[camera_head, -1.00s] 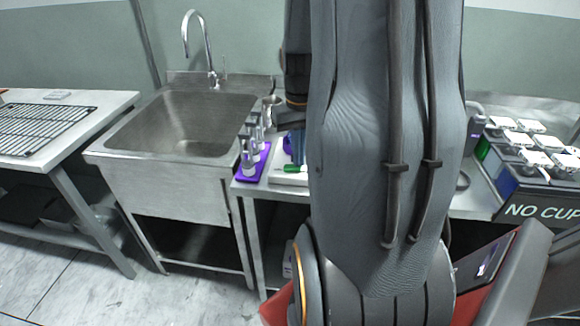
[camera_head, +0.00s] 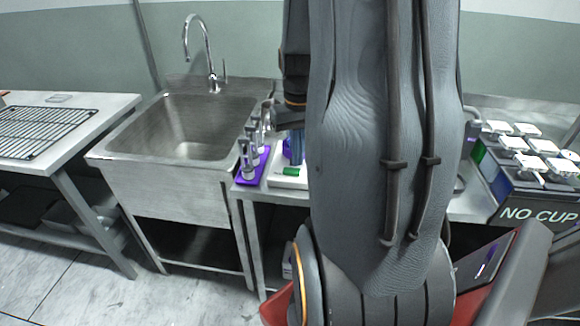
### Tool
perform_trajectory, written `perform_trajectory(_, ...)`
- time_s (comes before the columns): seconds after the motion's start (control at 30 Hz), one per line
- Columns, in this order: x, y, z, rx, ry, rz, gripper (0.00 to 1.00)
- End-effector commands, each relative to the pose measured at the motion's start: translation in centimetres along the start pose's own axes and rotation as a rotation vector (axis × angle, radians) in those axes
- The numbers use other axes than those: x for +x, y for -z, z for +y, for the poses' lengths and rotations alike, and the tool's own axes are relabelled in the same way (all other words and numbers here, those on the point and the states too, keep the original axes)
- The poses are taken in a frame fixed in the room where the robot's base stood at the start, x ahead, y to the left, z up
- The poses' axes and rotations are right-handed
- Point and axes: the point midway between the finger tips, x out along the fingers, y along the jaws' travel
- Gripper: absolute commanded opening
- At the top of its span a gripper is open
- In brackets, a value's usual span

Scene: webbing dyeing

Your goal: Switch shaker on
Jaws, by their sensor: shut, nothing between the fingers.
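A white device (camera_head: 287,183), which seems to be the shaker, sits on the steel bench just left of my forearm. Only its left front part shows; my arm hides the rest. A green part (camera_head: 291,171), perhaps its switch, shows at its front. An upright blue piece (camera_head: 297,147) stands above it; I cannot tell what it belongs to. My gripper (camera_head: 290,117) shows only in part beside the arm, above the device. It is shut and nothing shows in its grip. Its fingertips cannot be made out, nor whether they touch the device.
A purple rack (camera_head: 249,181) with several upright items stands left of the device. A steel sink (camera_head: 180,125) with a tap is further left, then a table with a wire rack (camera_head: 42,130).

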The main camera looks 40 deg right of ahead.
Motion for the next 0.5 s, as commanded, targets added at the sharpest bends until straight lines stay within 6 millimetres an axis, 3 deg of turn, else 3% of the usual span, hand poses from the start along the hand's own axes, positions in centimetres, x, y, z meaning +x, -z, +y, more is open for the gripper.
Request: perform_trajectory(0.5, -4.0, -0.1, 0.0, 0.0, 0.0, -0.001, 0.0)
